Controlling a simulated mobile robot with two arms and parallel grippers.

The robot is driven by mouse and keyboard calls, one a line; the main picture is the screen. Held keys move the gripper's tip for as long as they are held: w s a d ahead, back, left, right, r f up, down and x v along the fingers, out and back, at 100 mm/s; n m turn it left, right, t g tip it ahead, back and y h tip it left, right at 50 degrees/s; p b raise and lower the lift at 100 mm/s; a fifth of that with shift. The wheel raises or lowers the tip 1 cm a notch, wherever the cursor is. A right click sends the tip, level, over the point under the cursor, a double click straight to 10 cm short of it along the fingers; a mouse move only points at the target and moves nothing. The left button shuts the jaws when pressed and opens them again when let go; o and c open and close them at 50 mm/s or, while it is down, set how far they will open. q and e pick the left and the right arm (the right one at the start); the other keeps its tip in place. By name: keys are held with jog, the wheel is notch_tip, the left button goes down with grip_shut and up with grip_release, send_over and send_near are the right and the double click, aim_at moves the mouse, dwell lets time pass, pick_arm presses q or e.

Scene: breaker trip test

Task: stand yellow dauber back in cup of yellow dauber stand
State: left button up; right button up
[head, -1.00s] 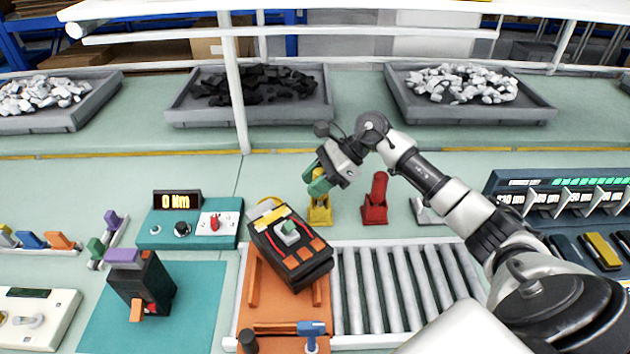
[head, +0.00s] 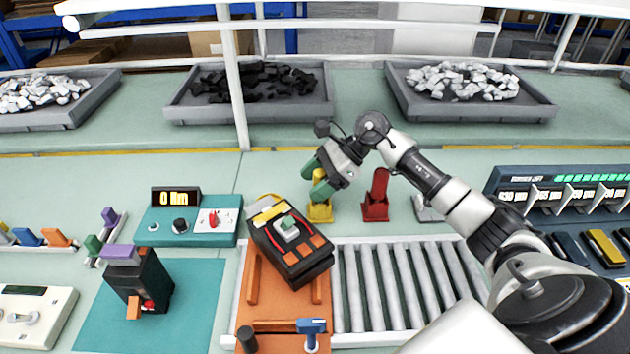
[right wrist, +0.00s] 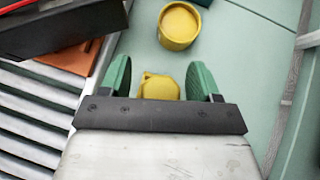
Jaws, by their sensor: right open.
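The yellow dauber (head: 319,177) stands upright at the yellow dauber stand (head: 319,213), behind the roller conveyor. My right gripper (head: 322,181) is open, with its green fingers on either side of the dauber's upper part and partly hiding it. In the right wrist view the dauber's yellow top (right wrist: 159,87) lies between the two open fingers (right wrist: 160,85), with a gap at the right finger. How deep the dauber sits in the cup is hidden. My left gripper is not in view.
A red dauber in its stand (head: 376,197) is just right of the gripper. A black breaker (head: 290,250) lies on the orange fixture, front left. A round yellow pot (right wrist: 180,25) is beyond the fingers. A teal meter box (head: 187,228) stands left.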

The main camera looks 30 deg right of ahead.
jog(key=b+v, duration=0.2)
jog(key=v, duration=0.8)
jog(key=shift+d+r, duration=0.25)
jog(key=shift+r, duration=0.05)
jog(key=shift+s+f, duration=0.1)
jog(key=shift+s, duration=0.05)
